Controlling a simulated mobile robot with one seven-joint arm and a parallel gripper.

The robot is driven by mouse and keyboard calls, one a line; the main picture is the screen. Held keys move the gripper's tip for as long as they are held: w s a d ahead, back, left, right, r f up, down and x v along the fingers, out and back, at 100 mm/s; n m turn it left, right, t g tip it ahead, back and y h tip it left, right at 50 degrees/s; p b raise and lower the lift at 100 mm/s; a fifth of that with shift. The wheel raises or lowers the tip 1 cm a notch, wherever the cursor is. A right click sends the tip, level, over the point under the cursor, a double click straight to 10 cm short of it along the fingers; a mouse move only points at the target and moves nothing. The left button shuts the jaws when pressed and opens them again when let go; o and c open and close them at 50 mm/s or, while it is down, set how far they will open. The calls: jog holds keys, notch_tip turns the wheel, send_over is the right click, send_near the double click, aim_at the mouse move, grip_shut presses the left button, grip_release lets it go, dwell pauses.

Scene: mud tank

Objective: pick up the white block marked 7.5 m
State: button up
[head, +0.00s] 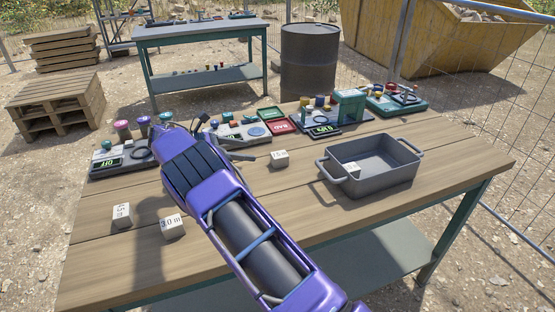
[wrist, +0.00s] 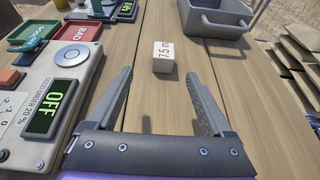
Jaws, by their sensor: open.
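The white block marked 7.5 m (wrist: 163,57) stands on the wooden table, its label facing my gripper in the wrist view. In the head view it is the white block (head: 280,158) on the table left of the grey tray, its marking too small to read surely. My gripper (wrist: 158,84) is open and empty. Its two fingers point toward the block, which sits just beyond the fingertips and roughly between their lines. In the head view my gripper (head: 238,148) is left of the block, partly hidden by my purple arm.
A grey handled tray (head: 398,180) with a pale block inside stands right of the block. Blocks, one marked 30 m (head: 172,226) and one hard to read (head: 122,215), stand front left. Control boxes (head: 124,158) line the back edge. The table's front right is clear.

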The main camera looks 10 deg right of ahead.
aim_at(282, 157)
jog(key=x, duration=1.3)
jog(key=shift+s+b, duration=0.3)
grip_shut()
